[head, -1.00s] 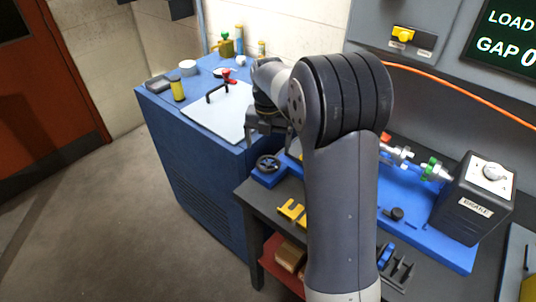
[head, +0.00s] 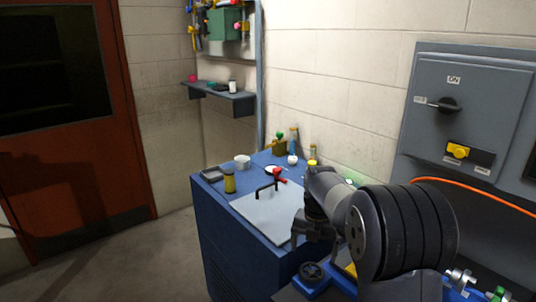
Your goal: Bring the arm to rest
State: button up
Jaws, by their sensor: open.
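My arm reaches in from the lower right of the head view, bent at a large dark ribbed joint. My gripper (head: 305,232) hangs at the arm's far end, over the right edge of the white plate (head: 268,212) on the blue cabinet. Its jaws are dark, small and partly shaded; they look open with nothing between them.
The blue cabinet (head: 235,235) also bears a yellow jar (head: 229,182), a white mug (head: 242,161) and a grey tray (head: 212,174). A black handwheel (head: 312,270) sits below the gripper. A grey panel (head: 440,75) with a black switch stands at right. Floor at left is free.

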aim_at(311, 271)
notch_tip(311, 271, down, 7)
jog(key=shift+f, duration=0.1)
dwell(0.5)
